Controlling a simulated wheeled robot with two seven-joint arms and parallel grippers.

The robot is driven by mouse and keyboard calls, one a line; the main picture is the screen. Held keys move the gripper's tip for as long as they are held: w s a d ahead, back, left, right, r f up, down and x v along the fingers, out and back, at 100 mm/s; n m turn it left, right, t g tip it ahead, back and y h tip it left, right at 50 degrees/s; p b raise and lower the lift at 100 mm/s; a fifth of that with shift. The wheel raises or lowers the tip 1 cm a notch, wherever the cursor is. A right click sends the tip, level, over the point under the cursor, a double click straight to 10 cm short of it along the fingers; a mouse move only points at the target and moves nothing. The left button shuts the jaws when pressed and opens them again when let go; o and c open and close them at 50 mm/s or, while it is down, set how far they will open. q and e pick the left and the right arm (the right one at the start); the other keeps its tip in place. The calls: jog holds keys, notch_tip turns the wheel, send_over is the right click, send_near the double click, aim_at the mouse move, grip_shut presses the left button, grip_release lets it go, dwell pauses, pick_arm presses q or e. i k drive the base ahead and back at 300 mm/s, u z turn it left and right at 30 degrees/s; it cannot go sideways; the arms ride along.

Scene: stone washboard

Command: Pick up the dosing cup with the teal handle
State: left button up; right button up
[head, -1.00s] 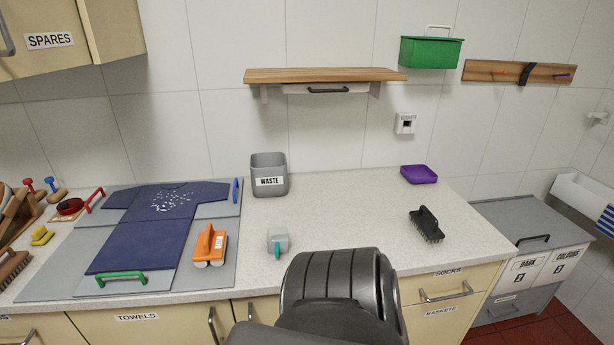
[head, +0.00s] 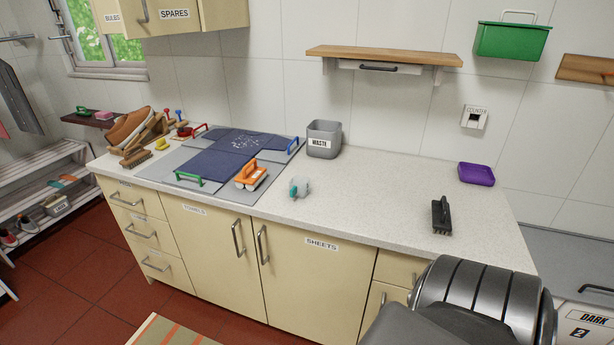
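The dosing cup (head: 302,186) is a small grey cup with a teal handle (head: 293,188). In the head view it stands on the speckled worktop near the front edge, right of the orange-handled brush. Nothing is touching it. A dark, ribbed part of my own arm fills the lower right of the view. Neither gripper's fingers are in view.
The orange-handled brush (head: 250,174) lies on the grey folding board (head: 214,192) left of the cup. A grey waste bin (head: 324,139) stands behind it. A black brush (head: 441,215) and purple tray (head: 476,173) are to the right. The worktop (head: 375,200) between is clear.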

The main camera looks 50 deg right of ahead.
aim_at(298, 189)
jog(key=z, duration=1.55)
